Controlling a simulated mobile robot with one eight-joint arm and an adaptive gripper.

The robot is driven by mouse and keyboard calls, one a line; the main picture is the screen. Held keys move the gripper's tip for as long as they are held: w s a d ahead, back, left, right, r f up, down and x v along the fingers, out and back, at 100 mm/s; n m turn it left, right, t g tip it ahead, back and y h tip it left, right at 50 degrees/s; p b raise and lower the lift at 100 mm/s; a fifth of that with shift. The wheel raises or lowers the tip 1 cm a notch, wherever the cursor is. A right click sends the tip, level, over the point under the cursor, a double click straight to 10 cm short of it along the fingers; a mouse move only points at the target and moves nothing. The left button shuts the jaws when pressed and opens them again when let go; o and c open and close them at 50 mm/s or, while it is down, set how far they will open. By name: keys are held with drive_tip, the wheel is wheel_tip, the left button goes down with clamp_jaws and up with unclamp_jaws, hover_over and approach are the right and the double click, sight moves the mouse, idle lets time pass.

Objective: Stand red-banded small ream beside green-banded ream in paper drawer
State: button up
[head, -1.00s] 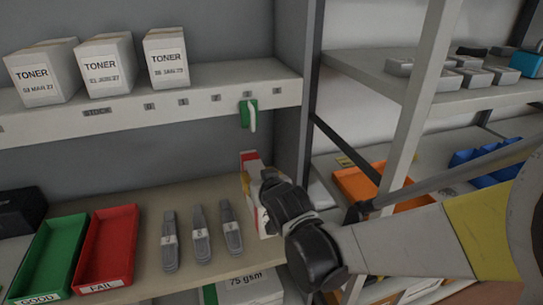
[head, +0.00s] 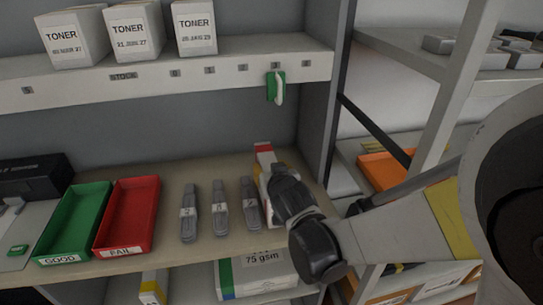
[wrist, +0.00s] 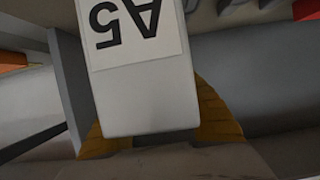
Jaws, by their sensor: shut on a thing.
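The red-banded small ream (head: 263,165) is white with a red end and shows in the head view above the right end of the middle shelf, partly hidden by my gripper. My gripper (wrist: 150,125) is shut on it, with orange finger pads on both sides. In the wrist view the ream (wrist: 140,90) shows a label reading A5, upside down. The green-banded ream (head: 250,276), marked 75 gsm, lies in the lower level below the shelf's front edge. The drawer's walls and floor are mostly out of the head view.
Several grey slim parts (head: 220,208) lie left of my gripper, by a red FAIL tray (head: 128,215) and a green GOOD tray (head: 73,222). A yellow-banded item (head: 153,287) sits lower left. A rack post (head: 440,100) stands right.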

drive_tip(key=o, duration=1.4)
drive_tip(key=shift+f, duration=0.1)
drive_tip(key=shift+c, duration=0.2)
drive_tip(key=shift+r, duration=0.2)
drive_tip(key=p+v, duration=0.4)
drive_tip(key=v, duration=0.8)
drive_tip(key=s+d+m+g+h, duration=0.1)
drive_tip(key=s+d, duration=0.3)
drive_tip(key=d, duration=0.5)
drive_tip(key=s+d+m+g+h, duration=0.1)
drive_tip(key=s+d+g+h, duration=0.2)
drive_tip(key=d, duration=0.6)
drive_tip(key=shift+s+r+m, duration=0.4)
drive_tip(key=shift+s+r, duration=0.05)
drive_tip(key=shift+s, duration=0.2)
drive_tip(key=shift+o, duration=0.8)
drive_tip(key=s+d+g, duration=0.2)
drive_tip(key=s+d, duration=0.1)
drive_tip(key=s, duration=0.3)
drive_tip(key=shift+s, duration=0.4)
drive_tip(key=shift+w+a, duration=0.1)
